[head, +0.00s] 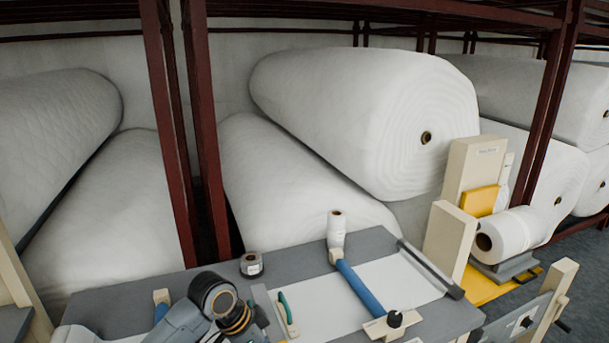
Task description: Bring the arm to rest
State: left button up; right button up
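A grey arm link of mine with a dark round joint (214,295) shows at the bottom, left of centre, over the front of the grey worktable (105,307). Its lower part is cut off by the picture's bottom edge. I see no gripper fingers on it. No second arm shows, and neither gripper can be made out in the head view.
On the worktable are a tape roll (251,265), a small upright white roll (336,230), a green-handled tool (287,310), and a blue bar (360,288) over a white sheet (318,302). Large wadding rolls (350,110) fill the red rack (205,130) behind. A white roll (508,233) lies right.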

pick_arm(q)
jog(key=s+f+n+t, duration=0.1)
jog(key=s+f+n, duration=0.45)
jog(key=s, duration=0.75)
jog(key=s+a+f+n+y, duration=0.1)
jog(key=s+a+n+y, duration=0.15)
jog(key=s+a, duration=0.45)
jog(key=s+a+f+n+y, duration=0.25)
jog(key=s+a, duration=0.25)
jog(key=s, duration=0.4)
notch_tip(320, 180, down, 26)
jog(key=h+b, duration=0.1)
jog(key=b, duration=0.2)
jog(key=s+a+f+g+b, duration=0.1)
jog(key=s+a+f+b, duration=0.1)
jog(key=s+f, duration=1.5)
notch_tip(320, 180, down, 3)
jog(key=shift+s+a+f+g, duration=0.15)
jog(key=shift+a+f+g, duration=0.05)
jog(key=shift+a+g, duration=0.25)
